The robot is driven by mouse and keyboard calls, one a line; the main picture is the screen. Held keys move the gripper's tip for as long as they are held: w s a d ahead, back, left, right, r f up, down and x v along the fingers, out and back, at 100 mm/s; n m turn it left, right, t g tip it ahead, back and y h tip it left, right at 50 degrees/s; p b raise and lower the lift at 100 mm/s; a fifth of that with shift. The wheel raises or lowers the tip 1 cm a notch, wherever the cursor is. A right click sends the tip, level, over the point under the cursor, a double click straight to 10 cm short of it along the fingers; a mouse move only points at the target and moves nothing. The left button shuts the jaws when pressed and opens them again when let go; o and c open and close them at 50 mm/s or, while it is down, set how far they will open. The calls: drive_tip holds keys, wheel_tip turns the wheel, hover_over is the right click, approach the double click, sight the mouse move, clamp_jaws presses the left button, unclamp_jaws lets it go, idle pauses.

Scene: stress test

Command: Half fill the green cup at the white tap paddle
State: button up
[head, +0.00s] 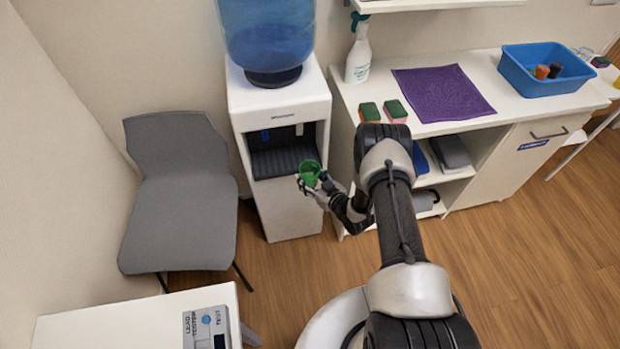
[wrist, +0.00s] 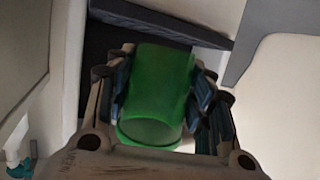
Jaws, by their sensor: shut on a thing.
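The green cup (head: 309,171) is held in my gripper (head: 313,185), in front of the water cooler (head: 284,108). In the wrist view the cup (wrist: 157,90) sits between the two fingers of my gripper (wrist: 160,90), which are shut on it. I cannot tell whether any water is in it. The cooler's recess has a blue paddle (head: 265,135) on the left and a white tap paddle (head: 299,130) on the right. The cup is below and in front of the white paddle, apart from it, near the drip tray (head: 262,160).
A grey chair (head: 178,190) stands left of the cooler. A white counter (head: 500,110) stands to the right, with a spray bottle (head: 359,55), sponges (head: 369,112), a purple mat (head: 442,92) and a blue bin (head: 545,82). A lead tester (head: 207,328) lies on the table at front left.

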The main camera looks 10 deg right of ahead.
drive_tip(key=w+b, duration=0.6)
drive_tip(key=w, duration=0.5)
drive_tip(key=shift+f, duration=0.2)
drive_tip(key=shift+w+r+b, duration=0.2)
drive_tip(key=shift+w+b, duration=0.15)
drive_tip(key=shift+w, duration=0.65)
drive_tip(key=shift+w, duration=0.25)
drive_tip(key=shift+w, duration=1)
drive_tip(key=shift+s, duration=0.1)
idle(1.5)
drive_tip(key=shift+s+p, duration=1.75)
drive_tip(key=shift+s, duration=0.65)
